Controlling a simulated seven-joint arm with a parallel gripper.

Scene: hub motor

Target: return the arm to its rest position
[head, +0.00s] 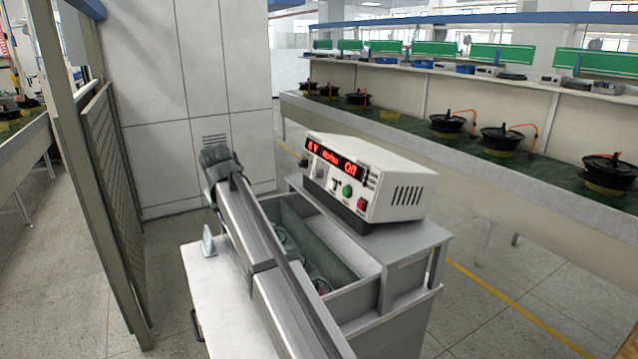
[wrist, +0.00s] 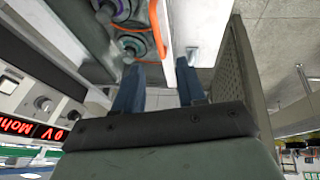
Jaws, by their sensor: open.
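My gripper (wrist: 158,88) shows in the wrist view as two dark blue-grey fingers set apart, with nothing held between them. The white surface and bin edge visible between the fingers lie beyond them. In the head view my arm reaches up from the bottom over the left side of the cart (head: 225,300), and its dark end (head: 216,165) is near the cart's far side. The fingertips cannot be made out there.
A grey bin (head: 330,262) on the cart holds hub motors, one with an orange cable (wrist: 157,28). A power supply (head: 370,180) with a red display stands beside it. A partition (head: 110,190) is left. A workbench with several motors (head: 500,137) is right. Floor lies between.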

